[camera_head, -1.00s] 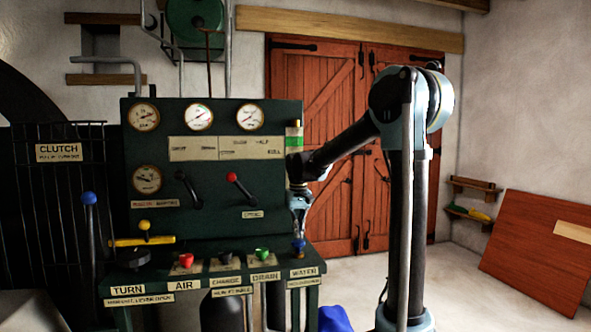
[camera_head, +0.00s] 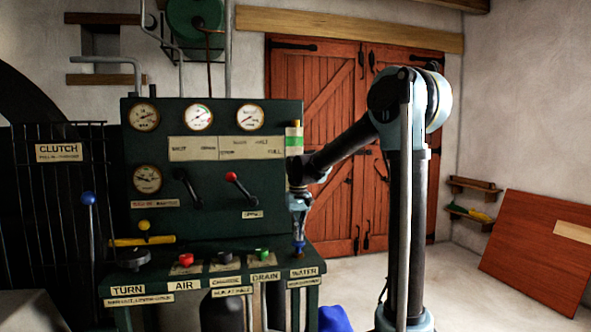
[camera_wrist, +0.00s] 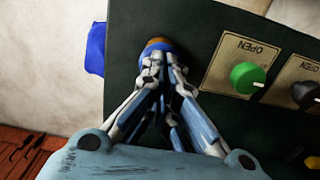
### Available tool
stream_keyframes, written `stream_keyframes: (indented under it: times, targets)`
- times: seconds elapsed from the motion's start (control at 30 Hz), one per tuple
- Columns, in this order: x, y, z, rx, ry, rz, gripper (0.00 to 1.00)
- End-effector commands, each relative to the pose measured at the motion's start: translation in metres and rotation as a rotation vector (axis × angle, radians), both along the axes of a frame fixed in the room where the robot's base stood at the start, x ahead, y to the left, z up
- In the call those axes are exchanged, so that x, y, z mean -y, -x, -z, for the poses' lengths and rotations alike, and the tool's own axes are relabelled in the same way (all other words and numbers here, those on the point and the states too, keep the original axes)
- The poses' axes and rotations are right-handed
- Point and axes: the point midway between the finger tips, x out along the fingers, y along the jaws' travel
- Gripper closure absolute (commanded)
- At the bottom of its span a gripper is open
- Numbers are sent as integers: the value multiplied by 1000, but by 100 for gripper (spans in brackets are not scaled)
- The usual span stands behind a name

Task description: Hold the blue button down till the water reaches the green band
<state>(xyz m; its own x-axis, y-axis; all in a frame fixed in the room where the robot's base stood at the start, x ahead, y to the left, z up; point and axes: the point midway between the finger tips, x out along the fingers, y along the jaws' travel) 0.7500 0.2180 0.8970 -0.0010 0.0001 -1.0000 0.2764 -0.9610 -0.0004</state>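The blue button (camera_wrist: 160,42), with an orange-brown part at its far edge, sits at the corner of the dark green panel in the wrist view. My gripper (camera_wrist: 160,62) is over it with its fingertips close together, seemingly touching its top; they hide part of it. In the head view my gripper (camera_head: 299,248) points straight down at the WATER label (camera_head: 304,272) on the console's right end. The upright gauge with the green band (camera_head: 293,141) stands at the panel's right edge. My arm covers its lower part, and I cannot make out the water level.
A green knob (camera_wrist: 247,77) and a dark knob (camera_wrist: 307,94) lie right of my gripper in the wrist view.

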Motion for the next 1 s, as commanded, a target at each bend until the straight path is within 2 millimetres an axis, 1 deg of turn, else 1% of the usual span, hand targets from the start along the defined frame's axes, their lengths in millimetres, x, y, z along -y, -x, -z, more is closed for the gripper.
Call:
stream_keyframes:
  times: [0.9, 1.0]
  targets:
    - [0, 0, 22, 0, 0, 0, 100]
    - [0, 0, 22, 0, 0, 0, 100]
